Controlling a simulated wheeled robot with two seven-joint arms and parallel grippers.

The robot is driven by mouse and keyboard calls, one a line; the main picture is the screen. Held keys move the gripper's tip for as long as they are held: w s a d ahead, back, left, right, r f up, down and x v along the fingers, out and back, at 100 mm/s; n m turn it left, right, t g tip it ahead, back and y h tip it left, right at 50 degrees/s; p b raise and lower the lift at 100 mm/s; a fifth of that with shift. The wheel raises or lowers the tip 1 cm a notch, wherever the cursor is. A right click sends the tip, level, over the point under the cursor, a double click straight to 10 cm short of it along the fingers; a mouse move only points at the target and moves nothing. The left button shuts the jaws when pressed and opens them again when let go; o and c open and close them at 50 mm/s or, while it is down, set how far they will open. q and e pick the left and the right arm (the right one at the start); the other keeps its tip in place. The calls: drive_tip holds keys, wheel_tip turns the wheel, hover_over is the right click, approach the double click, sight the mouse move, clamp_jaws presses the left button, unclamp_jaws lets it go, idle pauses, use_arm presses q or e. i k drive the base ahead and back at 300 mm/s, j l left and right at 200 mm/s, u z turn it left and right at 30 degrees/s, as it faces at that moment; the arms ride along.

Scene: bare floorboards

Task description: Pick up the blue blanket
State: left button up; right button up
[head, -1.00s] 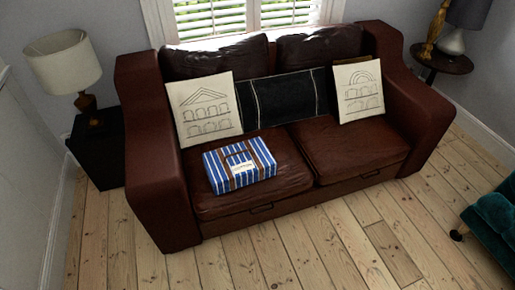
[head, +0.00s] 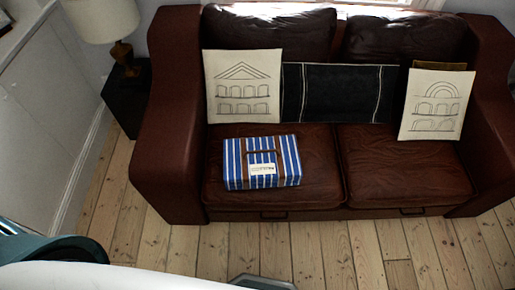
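The blue blanket (head: 262,163) is a folded bundle with blue and white stripes, brown straps and a white label. It lies on the left seat cushion of the brown leather sofa (head: 172,150), apart from the cushions behind it. Neither of my grippers shows in the head view.
A cream cushion with a building drawing (head: 243,88), a black cushion (head: 338,93) and another cream cushion (head: 437,105) lean on the sofa back. A lamp (head: 103,20) stands on a dark side table (head: 127,98) at left. Bare floorboards (head: 330,245) lie in front.

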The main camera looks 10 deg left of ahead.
sight(273, 161)
drive_tip(key=i+l+u, duration=0.45)
drive_tip(key=l, duration=0.15)
drive_tip(key=l+u, duration=0.25)
drive_tip(key=i+l+u, duration=0.2)
drive_tip(key=l, duration=0.3)
drive_tip(key=l+u, duration=0.25)
drive_tip(key=l, duration=0.15)
drive_tip(key=i, duration=0.05)
